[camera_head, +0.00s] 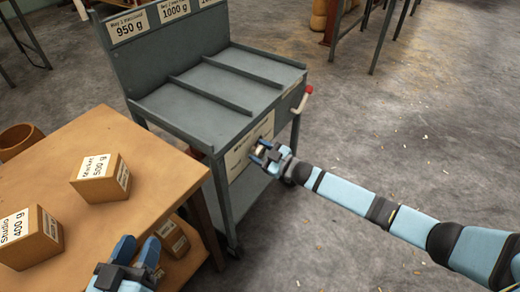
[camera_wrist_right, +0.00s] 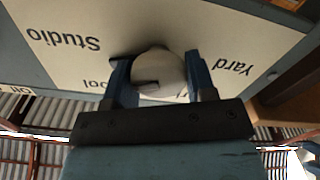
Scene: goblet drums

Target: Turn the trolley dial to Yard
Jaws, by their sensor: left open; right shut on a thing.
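The grey trolley (camera_head: 215,95) stands at centre in the head view, with a cream dial panel (camera_head: 238,160) on its front. In the right wrist view the panel (camera_wrist_right: 85,62) shows upside-down labels "Studio" and "Yard", and a third one partly hidden, ending in "ol". The pale round dial knob (camera_wrist_right: 160,66) sits between the fingers of my right gripper (camera_head: 262,153), which is shut on it. A dark mark shows on the knob's near side; I cannot tell which label it points to. My left gripper (camera_head: 138,250) is open and empty by the wooden table's edge.
A wooden table (camera_head: 135,165) at left bears boxes labelled "Market 500 g" (camera_head: 100,178) and "Studio 400 g" (camera_head: 30,238). More boxes sit on a lower shelf. A red-tipped lever (camera_head: 303,98) sticks out of the trolley's right side. The floor at right is mostly clear.

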